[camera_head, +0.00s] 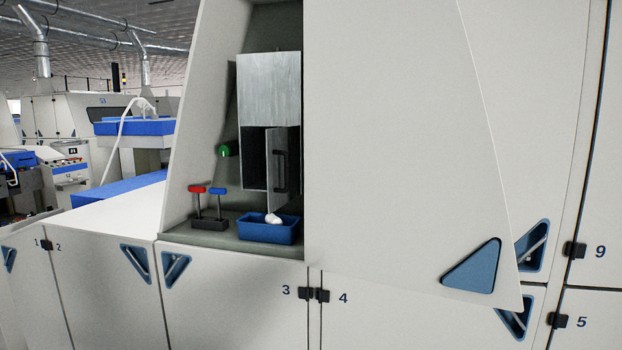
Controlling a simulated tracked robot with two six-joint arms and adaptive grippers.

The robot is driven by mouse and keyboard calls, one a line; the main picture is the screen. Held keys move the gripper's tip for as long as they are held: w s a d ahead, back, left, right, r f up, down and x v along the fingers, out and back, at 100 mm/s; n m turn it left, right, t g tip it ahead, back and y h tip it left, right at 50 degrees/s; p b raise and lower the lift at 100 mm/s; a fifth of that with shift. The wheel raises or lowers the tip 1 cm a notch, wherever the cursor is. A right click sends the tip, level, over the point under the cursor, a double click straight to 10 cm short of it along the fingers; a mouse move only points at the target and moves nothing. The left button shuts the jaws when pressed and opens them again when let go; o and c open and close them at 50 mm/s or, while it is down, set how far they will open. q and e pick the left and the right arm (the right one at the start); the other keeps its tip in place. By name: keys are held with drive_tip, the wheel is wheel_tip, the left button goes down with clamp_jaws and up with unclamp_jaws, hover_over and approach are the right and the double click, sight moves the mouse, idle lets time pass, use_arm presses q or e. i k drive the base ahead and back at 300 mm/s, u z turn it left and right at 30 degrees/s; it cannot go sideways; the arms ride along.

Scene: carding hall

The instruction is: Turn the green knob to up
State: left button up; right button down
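The green knob (224,151) is on the inner left wall of an open recess in the machine. It is small and seen at an angle, with a pale mark on its face. I cannot tell for sure which way the mark points. Neither of my grippers shows in the head view, and nothing touches the knob.
Right of the knob hangs a grey metal box (268,88) with its small door (283,160) ajar. Below stand a red lever (196,190), a blue lever (218,192) and a blue tray (268,232) with a white lump (273,218). A large white panel (400,130) covers the right side.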

sight(224, 150)
drive_tip(key=z, duration=0.1)
drive_tip(key=i, duration=1)
drive_tip(key=u, duration=0.1)
